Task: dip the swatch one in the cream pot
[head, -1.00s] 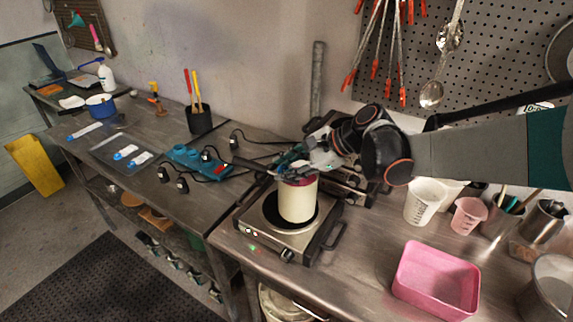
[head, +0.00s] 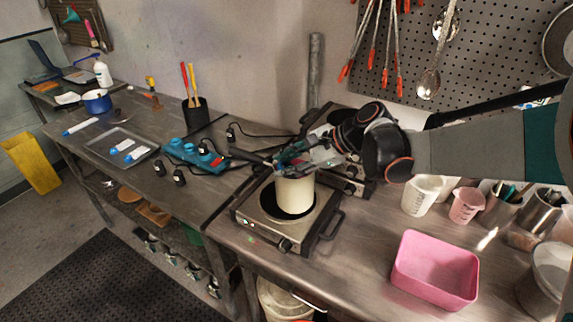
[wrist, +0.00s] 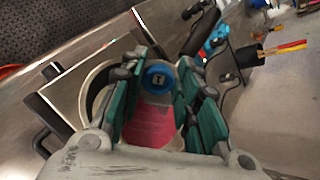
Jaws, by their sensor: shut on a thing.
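The cream pot (head: 296,197) stands upright on a hot plate. My gripper (head: 297,160) is directly above its mouth and hides most of the opening. In the wrist view, my gripper (wrist: 160,95) has its green fingers closed around a blue round-ended holder (wrist: 157,78) with a pale mark on it, which I take as swatch one. A dark pink area (wrist: 153,125) shows between the fingers; I cannot tell whether it is cloth or liquid. The swatch's lower end is hidden in the head view. The pot's pale rim (wrist: 96,80) shows beside the fingers.
The hot plate (head: 268,230) sits near the bench edge. A pink tub (head: 435,270) and measuring cups (head: 421,197) stand to the right. On the left bench are a blue power strip (head: 193,155), a tray (head: 104,142) with blue-ended swatches and a blue pot (head: 97,102).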

